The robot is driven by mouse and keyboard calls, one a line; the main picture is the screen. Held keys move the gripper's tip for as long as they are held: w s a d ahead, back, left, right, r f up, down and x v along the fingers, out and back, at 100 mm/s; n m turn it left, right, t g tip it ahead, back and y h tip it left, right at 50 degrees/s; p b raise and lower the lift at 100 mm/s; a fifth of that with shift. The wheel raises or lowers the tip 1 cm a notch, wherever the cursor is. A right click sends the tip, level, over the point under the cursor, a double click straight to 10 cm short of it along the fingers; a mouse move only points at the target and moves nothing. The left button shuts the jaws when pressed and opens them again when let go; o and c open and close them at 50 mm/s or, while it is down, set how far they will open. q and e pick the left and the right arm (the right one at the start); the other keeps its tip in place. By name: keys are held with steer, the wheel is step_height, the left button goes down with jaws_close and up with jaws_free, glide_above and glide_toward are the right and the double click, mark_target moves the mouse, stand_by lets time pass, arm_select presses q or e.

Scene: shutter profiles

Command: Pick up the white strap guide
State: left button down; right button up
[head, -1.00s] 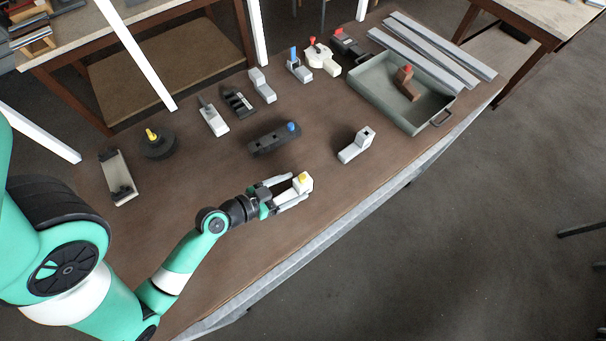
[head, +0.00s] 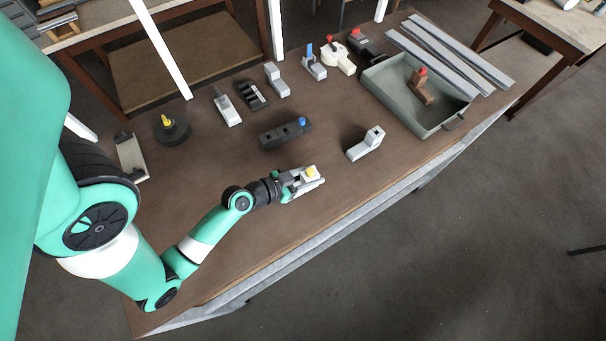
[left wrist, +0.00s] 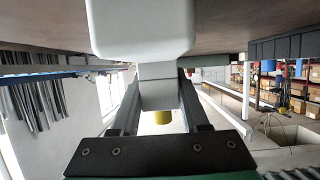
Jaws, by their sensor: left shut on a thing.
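The white strap guide (head: 318,171), a small white block with a yellow top piece, is at the front middle of the brown table in the head view. My left gripper (head: 306,181) is shut on it, with one finger along each side. In the left wrist view the wide white body of the guide (left wrist: 142,25) fills the top, and its narrower neck sits between the fingers (left wrist: 158,92). The yellow piece (left wrist: 162,117) shows below the neck. I cannot tell whether the guide touches the table. My right gripper is not in view.
A light grey part (head: 366,146) stands to the right, and a dark bar with a blue knob (head: 284,134) lies behind. A grey-green tray (head: 391,97) holds a brown part with a red top (head: 420,87). Grey profiles (head: 450,55) lie behind it. The table front is clear.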

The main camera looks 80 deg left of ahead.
mark_target(312, 171)
arm_select(q)
steer(key=shift+r, duration=0.45)
steer(key=r, duration=0.1)
steer(key=r+p, duration=0.1)
steer(key=r, duration=0.1)
steer(key=shift+w+d, duration=0.1)
steer(key=shift+d, duration=0.1)
steer(key=w+d+r+p, duration=0.3)
steer(key=d+r, duration=0.6)
steer(key=d, duration=0.4)
steer(key=shift+w+p, duration=0.15)
steer(key=shift+p, duration=0.75)
